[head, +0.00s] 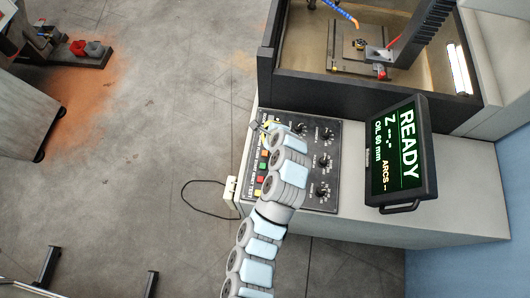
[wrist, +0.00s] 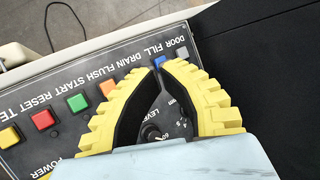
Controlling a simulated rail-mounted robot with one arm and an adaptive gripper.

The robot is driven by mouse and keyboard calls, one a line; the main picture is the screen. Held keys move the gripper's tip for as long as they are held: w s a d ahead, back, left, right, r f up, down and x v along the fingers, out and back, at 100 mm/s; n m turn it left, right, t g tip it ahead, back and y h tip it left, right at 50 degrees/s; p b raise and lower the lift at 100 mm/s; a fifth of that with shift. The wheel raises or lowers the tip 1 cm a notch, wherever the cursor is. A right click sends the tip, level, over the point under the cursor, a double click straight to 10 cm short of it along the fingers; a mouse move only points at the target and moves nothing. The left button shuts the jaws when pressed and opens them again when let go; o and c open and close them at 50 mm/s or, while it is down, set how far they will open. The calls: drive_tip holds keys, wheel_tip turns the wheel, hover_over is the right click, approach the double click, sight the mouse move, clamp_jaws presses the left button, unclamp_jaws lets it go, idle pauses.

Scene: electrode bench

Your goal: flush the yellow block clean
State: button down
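A small yellowish block (head: 360,44), too small to make out well, sits on a plate (head: 345,64) in the open tank at the back. A blue hose with an orange nozzle (head: 353,20) points down near it. My gripper, with ribbed yellow fingers (wrist: 159,73), is over the control panel (head: 330,200); its tips look together and empty, just short of the blue FILL button (wrist: 160,62). The orange FLUSH button (wrist: 108,88) is clear, left of the fingers. My left finger hides the DRAIN button. The LEVEL knob (wrist: 152,133) shows between the fingers.
The green START (wrist: 77,102), red RESET (wrist: 43,119) and grey DOOR (wrist: 183,53) buttons share the row. A screen (head: 400,150) right of the panel reads READY, oil 60 mm. The dark tank wall (head: 340,102) rises behind the panel.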

drive_tip(key=shift+s+a+f+m+g+y, duration=0.1)
drive_tip(key=shift+s+a+m+g+y, duration=0.25)
drive_tip(key=shift+s+a+g, duration=0.35)
drive_tip(key=shift+s+d+f, duration=0.1)
drive_tip(key=shift+d, duration=0.05)
drive_tip(key=b, duration=0.5)
hover_over(261, 147)
drive_tip(key=s+d, duration=0.1)
drive_tip(key=s, duration=0.1)
drive_tip(key=f, duration=0.6)
drive_tip(key=shift+w+d+f, duration=0.1)
drive_tip(key=shift+d+f, duration=0.05)
drive_tip(key=shift+d, duration=0.05)
drive_tip(key=shift+f, duration=1.15)
drive_tip(key=shift+f, duration=0.15)
drive_tip(key=shift+a+f, duration=0.1)
drive_tip(key=shift+f, duration=0.2)
drive_tip(key=shift+f, duration=0.45)
drive_tip(key=shift+r, duration=0.15)
idle(0.5)
drive_tip(key=shift+r+p, duration=0.45)
drive_tip(key=shift+r, duration=0.3)
